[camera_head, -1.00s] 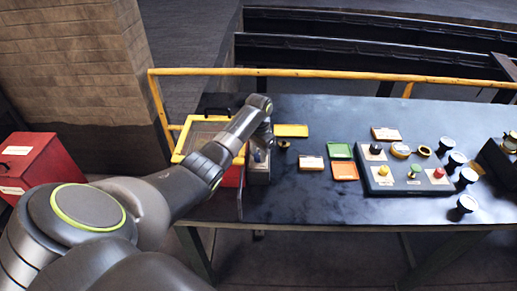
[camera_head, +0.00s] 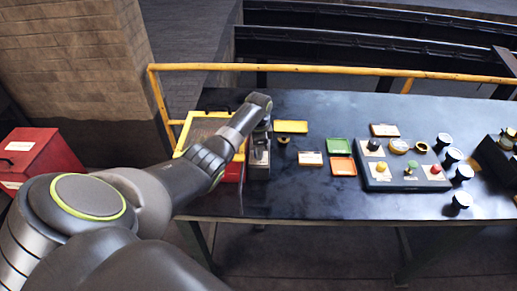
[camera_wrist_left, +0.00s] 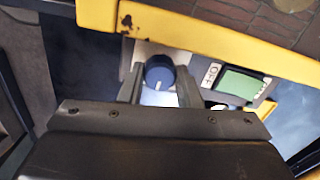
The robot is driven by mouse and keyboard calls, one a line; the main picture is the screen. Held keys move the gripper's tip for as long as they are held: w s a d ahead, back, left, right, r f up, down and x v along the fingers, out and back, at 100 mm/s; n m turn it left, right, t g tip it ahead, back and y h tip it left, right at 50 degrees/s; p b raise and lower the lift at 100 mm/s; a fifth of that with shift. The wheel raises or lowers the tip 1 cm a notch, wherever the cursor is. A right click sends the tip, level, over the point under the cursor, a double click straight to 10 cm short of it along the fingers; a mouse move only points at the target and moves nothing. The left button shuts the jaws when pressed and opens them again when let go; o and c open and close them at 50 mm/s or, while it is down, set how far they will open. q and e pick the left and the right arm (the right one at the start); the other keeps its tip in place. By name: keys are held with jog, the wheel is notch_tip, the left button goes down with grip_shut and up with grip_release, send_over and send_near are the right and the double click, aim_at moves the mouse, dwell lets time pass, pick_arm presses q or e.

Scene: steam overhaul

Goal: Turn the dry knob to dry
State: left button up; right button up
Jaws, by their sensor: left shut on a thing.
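The dry knob (camera_wrist_left: 159,74) is blue and round with a white pointer line, seen in the left wrist view on a pale plate. My left gripper (camera_wrist_left: 160,84) is shut on it, one dark finger on each side. In the head view my left gripper (camera_head: 261,140) is over the small grey box (camera_head: 259,171) and largely hides the knob. A green panel (camera_wrist_left: 240,83) and an "OFF" label (camera_wrist_left: 211,75) lie right of the knob. I cannot read a "dry" mark. My right gripper is not in view.
A yellow-framed red box (camera_head: 186,133) stands just left of the grey box, and a yellow rail (camera_head: 330,72) runs behind. A control board (camera_head: 402,182) with several coloured knobs and dark round-topped pieces stand on the right. The front middle of the table (camera_head: 305,200) is clear.

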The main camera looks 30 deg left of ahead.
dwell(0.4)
pick_arm(q)
jog(key=o, duration=0.7)
jog(key=shift+r, duration=0.15)
notch_tip(320, 180, up, 17)
jog(key=shift+r+p, duration=0.15)
jog(key=shift+p, duration=0.2)
dwell(0.3)
